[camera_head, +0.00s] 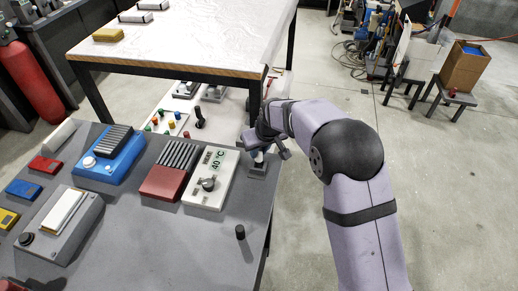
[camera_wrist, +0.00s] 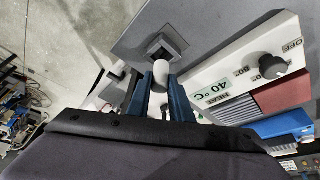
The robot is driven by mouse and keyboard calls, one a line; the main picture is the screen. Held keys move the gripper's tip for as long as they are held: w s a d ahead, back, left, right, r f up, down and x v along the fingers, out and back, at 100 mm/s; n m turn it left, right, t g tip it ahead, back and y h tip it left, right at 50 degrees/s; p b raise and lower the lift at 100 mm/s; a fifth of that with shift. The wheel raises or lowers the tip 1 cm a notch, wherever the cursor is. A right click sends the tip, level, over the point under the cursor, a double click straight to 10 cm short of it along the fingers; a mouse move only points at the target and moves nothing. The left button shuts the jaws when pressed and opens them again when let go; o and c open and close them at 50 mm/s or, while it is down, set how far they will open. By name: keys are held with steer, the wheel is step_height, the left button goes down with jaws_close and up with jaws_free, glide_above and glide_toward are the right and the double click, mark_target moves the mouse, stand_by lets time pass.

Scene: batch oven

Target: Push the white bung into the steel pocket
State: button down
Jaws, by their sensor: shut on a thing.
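The white bung (camera_wrist: 161,72) is held between the blue fingertips of my gripper (camera_wrist: 161,88) in the wrist view. The steel pocket (camera_wrist: 162,46) is a square grey block with a dark square opening, just beyond the bung's end. In the head view my gripper (camera_head: 262,150) is over the steel pocket (camera_head: 257,171) at the bench's right edge, with the bung (camera_head: 258,157) mostly hidden by the fingers. The bung's end overlaps the near side of the pocket in the wrist view. I cannot tell whether it touches or enters the opening.
A white heat unit (camera_head: 210,179) with a knob and a 40 °C label stands close left of the pocket. A red ribbed block (camera_head: 163,184) and a blue unit (camera_head: 111,156) stand farther left. A black peg (camera_head: 240,232) stands nearer on the grey bench (camera_head: 190,245), amid bare surface.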

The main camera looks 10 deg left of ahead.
mark_target(260, 159)
steer(key=shift+f+b, duration=0.5)
steer(key=shift+f, duration=0.4)
steer(key=shift+s+f+b, duration=0.1)
steer(key=shift+f+b, duration=0.65)
steer(key=shift+f, duration=0.4)
stand_by(1.3)
steer(key=c, duration=1.5)
jaws_free()
steer(key=shift+d, duration=0.1)
steer(key=shift+s+f, duration=0.15)
steer(key=shift+w+b+v, duration=0.15)
steer(key=shift+b+v, duration=0.5)
steer(key=shift+v, duration=1.3)
steer(key=shift+w+b+v, duration=0.2)
steer(key=shift+b+v, duration=0.4)
steer(key=shift+v, duration=1.35)
